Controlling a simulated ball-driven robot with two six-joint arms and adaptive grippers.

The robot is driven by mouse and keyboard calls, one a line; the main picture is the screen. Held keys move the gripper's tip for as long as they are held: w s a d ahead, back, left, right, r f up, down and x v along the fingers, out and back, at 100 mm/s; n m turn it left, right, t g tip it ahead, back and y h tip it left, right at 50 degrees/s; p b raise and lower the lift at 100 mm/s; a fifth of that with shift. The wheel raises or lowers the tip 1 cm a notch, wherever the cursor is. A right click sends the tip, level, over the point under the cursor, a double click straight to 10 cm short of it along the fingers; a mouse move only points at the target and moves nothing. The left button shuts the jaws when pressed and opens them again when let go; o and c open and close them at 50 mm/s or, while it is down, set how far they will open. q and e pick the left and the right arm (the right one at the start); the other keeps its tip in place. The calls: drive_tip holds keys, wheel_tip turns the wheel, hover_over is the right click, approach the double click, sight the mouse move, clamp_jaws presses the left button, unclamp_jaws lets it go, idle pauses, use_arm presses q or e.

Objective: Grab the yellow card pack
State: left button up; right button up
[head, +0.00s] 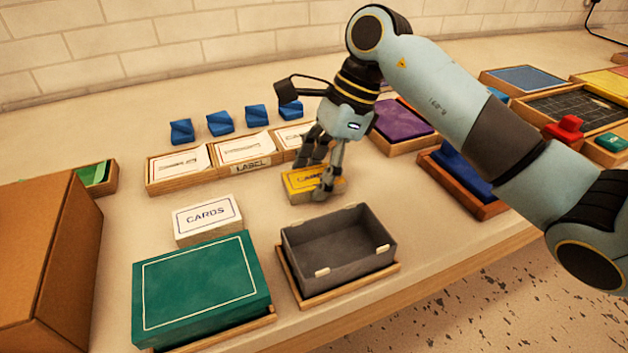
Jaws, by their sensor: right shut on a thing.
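The yellow card pack (296,185) is on the pale table near its middle, with dark lettering on its top. My right gripper (318,184) comes down over it from above and is shut on it, with one finger in front at its right side. The fingers cover the pack's right part and some of its lettering. Whether the pack touches the table or is slightly raised, I cannot tell. My left gripper is not in view.
A white card pack (207,219) sits left of the yellow one. In front are an empty grey box (338,247) and a green box (202,287). Behind is a wooden label tray (216,166) with blue blocks beyond. A cardboard box (40,262) stands at left.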

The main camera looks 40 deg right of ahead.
sight(310, 180)
drive_tip(key=shift+s+f, duration=0.2)
drive_tip(key=shift+s, duration=0.05)
drive_tip(key=shift+r+p, duration=0.35)
drive_tip(key=shift+p, duration=0.25)
drive_tip(key=v, duration=0.2)
drive_tip(key=a+b+v, duration=0.1)
drive_tip(key=v, duration=0.1)
drive_tip(key=shift+w+d+r, duration=0.1)
drive_tip(key=shift+r, duration=0.15)
drive_tip(key=shift+s+d+r+p, duration=0.3)
drive_tip(key=shift+s+d+r, duration=0.85)
drive_tip(key=shift+s, duration=0.2)
drive_tip(key=shift+s+d+r+p, duration=0.35)
drive_tip(key=shift+s+d+r, duration=0.7)
drive_tip(key=shift+s, duration=0.35)
drive_tip(key=shift+s+d+r+p, duration=0.3)
drive_tip(key=shift+s+d+r, duration=0.75)
drive_tip(key=shift+s+r, duration=0.25)
